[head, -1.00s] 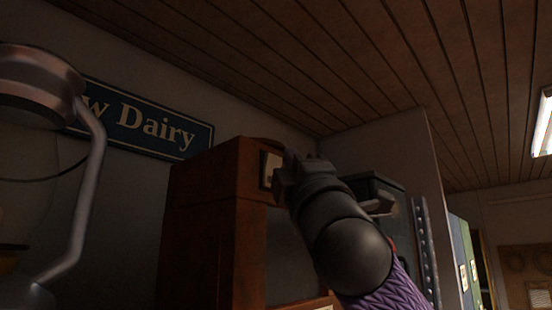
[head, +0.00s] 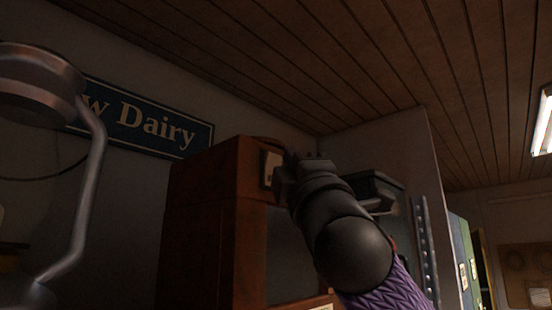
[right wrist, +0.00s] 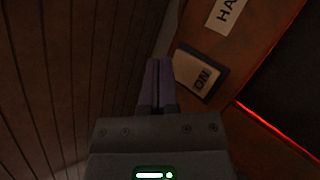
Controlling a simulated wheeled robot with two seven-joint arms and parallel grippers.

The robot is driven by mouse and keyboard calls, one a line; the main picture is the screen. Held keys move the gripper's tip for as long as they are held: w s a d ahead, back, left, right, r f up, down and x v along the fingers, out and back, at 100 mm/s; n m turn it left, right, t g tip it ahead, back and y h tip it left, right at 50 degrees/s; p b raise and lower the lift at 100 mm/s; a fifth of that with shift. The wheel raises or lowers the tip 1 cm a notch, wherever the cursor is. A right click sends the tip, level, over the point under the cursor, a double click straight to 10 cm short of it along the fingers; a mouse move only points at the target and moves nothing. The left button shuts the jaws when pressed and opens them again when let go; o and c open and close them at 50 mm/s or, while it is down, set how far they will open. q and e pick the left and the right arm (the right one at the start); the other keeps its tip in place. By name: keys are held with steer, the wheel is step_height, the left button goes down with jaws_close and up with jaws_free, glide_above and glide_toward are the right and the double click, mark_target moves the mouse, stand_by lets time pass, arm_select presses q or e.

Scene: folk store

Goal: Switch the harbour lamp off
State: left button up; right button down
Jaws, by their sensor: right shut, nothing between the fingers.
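A dark switch with a pale face reading "ON" (right wrist: 203,76) sits on a brown wooden cabinet in the right wrist view. It also shows in the head view as a small pale plate (head: 270,170) on the upper cabinet. My right gripper (right wrist: 158,66) is shut and empty, its fingertips just left of the switch in the wrist view. I cannot tell whether they touch it. In the head view the right gripper (head: 290,165) is beside the switch and partly covers that area. A pale label reading "HA" (right wrist: 228,12) is cut off by the frame. My left gripper is out of view.
A metal-framed lantern (head: 85,190) stands close at the left; I cannot tell if it is the harbour lamp. A red glowing line (right wrist: 270,132) edges a dark area right of the switch.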

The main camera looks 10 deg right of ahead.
stand_by(0.7)
steer(key=shift+w+a+p, duration=0.3)
steer(key=shift+w, duration=0.05)
steer(key=shift+w+a+r, duration=0.1)
steer(key=shift+w+a, duration=0.1)
steer(key=shift+w, duration=0.05)
stand_by(0.7)
steer(key=shift+s+d, duration=0.5)
steer(key=shift+s, duration=0.15)
